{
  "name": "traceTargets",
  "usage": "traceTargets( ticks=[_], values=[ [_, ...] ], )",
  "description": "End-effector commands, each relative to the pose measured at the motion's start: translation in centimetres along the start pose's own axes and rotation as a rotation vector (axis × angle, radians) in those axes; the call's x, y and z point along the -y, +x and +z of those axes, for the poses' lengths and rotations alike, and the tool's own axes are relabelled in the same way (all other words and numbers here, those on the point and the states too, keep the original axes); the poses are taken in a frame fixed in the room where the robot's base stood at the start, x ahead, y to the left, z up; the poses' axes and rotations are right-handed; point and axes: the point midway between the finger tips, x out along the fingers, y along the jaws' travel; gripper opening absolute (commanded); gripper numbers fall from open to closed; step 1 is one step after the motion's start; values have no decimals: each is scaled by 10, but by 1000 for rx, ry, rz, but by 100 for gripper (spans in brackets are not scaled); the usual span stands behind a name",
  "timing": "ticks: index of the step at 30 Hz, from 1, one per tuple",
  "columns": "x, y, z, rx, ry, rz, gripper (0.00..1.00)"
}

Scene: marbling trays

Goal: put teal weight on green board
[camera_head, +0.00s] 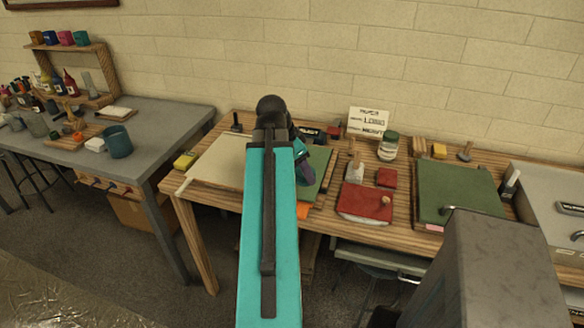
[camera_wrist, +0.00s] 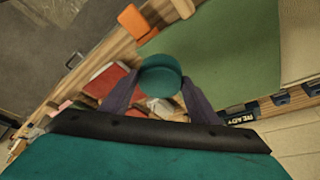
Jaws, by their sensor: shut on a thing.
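The teal weight (camera_wrist: 160,76) is a short round cylinder, seen in the wrist view between the two dark purple fingers of my gripper (camera_wrist: 157,92), which is shut on it. The green board (camera_wrist: 225,55) lies beyond the weight in that view, and the weight overlaps the board's edge. I cannot tell how high the weight is above it. In the head view my gripper (camera_head: 304,172) is at the left part of the wooden table, and my arm hides much of this green board (camera_head: 322,165). The weight is hidden there.
An orange object (camera_head: 303,210) lies at the table's front edge. A red board (camera_head: 365,203), a red block (camera_head: 386,177) and a glass jar (camera_head: 388,147) stand to the right. A darker green board (camera_head: 458,188) lies farther right. A cream sheet (camera_head: 215,160) lies left.

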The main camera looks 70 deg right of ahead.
Motion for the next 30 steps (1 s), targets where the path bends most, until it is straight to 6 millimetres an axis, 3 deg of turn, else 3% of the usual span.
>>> traceTargets(
  ticks=[16, 30],
  values=[
    [2, 0, -3, -2, 10, 3, 5],
    [49, 4, -4, -1, 9, 3, 5]
  ],
)
